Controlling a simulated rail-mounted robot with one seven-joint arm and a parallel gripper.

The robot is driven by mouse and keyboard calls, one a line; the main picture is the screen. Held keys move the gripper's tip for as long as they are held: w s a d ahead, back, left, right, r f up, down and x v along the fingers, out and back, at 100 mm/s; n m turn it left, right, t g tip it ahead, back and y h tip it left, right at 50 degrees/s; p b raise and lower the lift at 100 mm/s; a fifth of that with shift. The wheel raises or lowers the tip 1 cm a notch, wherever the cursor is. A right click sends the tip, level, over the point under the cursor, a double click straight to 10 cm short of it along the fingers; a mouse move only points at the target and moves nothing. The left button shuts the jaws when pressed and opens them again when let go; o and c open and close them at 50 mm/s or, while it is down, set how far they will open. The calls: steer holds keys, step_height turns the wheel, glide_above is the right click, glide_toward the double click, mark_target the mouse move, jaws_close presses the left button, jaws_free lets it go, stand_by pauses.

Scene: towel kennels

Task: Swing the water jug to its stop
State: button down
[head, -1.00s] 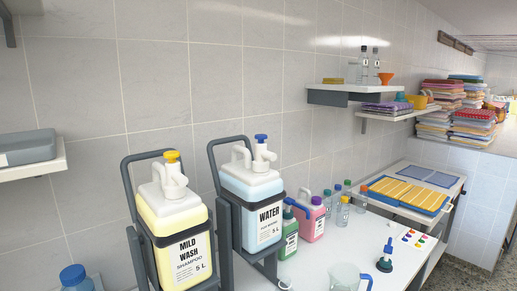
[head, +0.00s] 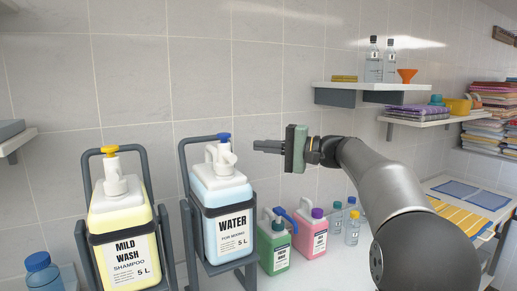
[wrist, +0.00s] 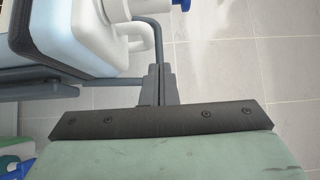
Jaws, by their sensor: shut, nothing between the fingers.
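The water jug (head: 222,215) is a white and pale blue container with a blue cap, labelled WATER. It stands upright in a dark tilting cradle (head: 187,205) with a tall handle loop behind it. In the wrist view the jug (wrist: 75,30) fills the upper left, with the cradle's bar (wrist: 140,20) beside it. My gripper (head: 256,146) is shut and empty, at about the height of the jug's cap and to its right, fingers pointing left. In the wrist view my fingertips (wrist: 157,70) appear over the cradle's bar; I cannot tell whether they touch it.
The mild wash jug (head: 122,225) stands in a similar cradle at left. Green (head: 274,245) and pink (head: 311,235) bottles stand below my gripper. A wall shelf (head: 370,88) with glass bottles is above my arm. The tiled wall lies behind.

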mark_target(236, 173)
steer(key=p+x, duration=0.1)
steer(key=x, duration=0.6)
steer(key=shift+a+r, duration=0.1)
steer(key=shift+a, duration=0.15)
steer(key=shift+s+a, duration=0.25)
steer(key=s, duration=0.2)
steer(key=shift+s+d, duration=0.1)
steer(key=shift+s, duration=0.55)
